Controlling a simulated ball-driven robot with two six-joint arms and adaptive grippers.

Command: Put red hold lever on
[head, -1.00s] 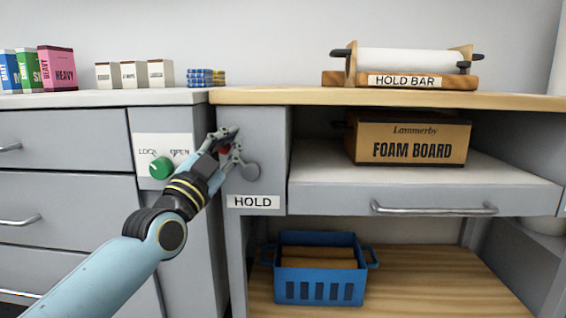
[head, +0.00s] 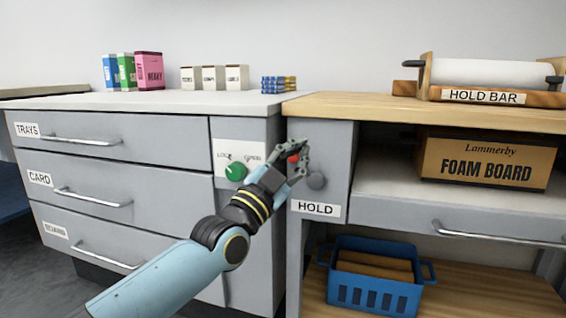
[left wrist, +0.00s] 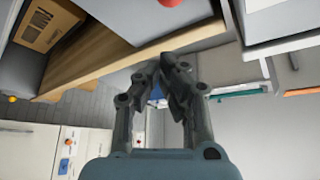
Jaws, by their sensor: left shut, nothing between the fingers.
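The red hold lever shows as a small red knob (head: 293,158) on the grey panel above the HOLD label (head: 315,208). I cannot tell whether the gripper touches the lever. My right gripper is out of view.
A green LOCK/OPEN knob (head: 236,171) is left of the gripper on the drawer cabinet. The HOLD BAR roll (head: 490,73) stands on the wooden top at right. A FOAM BOARD box (head: 486,162) and a blue basket (head: 375,278) are on shelves below.

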